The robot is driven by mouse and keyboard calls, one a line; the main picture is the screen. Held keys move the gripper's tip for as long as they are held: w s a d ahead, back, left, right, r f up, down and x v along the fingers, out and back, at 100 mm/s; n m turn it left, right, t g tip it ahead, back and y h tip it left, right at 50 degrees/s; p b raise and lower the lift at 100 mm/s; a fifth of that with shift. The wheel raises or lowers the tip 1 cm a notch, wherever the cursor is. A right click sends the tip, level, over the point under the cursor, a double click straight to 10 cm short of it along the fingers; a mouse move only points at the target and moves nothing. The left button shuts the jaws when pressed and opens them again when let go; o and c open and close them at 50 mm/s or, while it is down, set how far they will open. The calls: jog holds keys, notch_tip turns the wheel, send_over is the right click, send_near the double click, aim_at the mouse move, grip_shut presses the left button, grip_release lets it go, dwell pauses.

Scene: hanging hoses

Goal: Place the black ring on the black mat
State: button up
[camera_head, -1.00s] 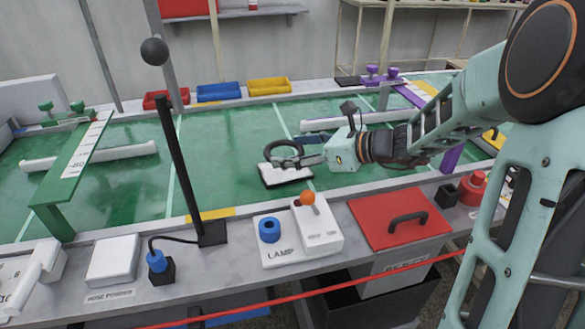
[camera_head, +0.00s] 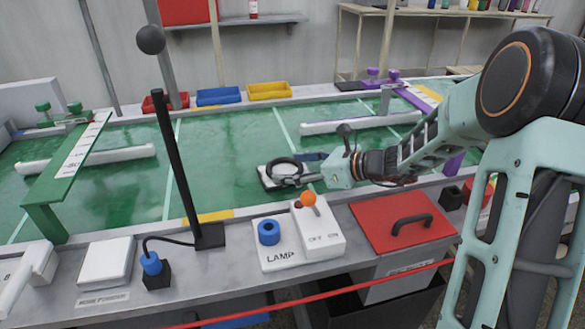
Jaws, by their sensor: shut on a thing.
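The black ring (camera_head: 270,163) is at the fingertips of my gripper (camera_head: 290,180), in the middle of the head view. My gripper is shut on the near side of the ring. The ring overlaps a white block (camera_head: 264,180) on the green table; whether they touch cannot be told. A dark flat patch (camera_head: 349,86) lies at the back edge, left of the purple clamp, and may be the black mat; it is too small to be sure. My gripper is well in front of it.
A black post with a ball (camera_head: 175,130) stands at left. A lamp switch box (camera_head: 285,250) and a red lidded bin (camera_head: 400,220) are at the front edge. A white bar (camera_head: 360,122) lies behind my gripper. Colored trays line the back.

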jog(key=o, duration=1.2)
jog(key=shift+f, duration=0.1)
jog(key=shift+c, duration=0.2)
jog(key=shift+r+p, duration=0.3)
jog(key=shift+r, duration=0.05)
jog(key=p+v, duration=0.3)
jog(key=v, duration=0.9)
jog(key=shift+f, duration=0.15)
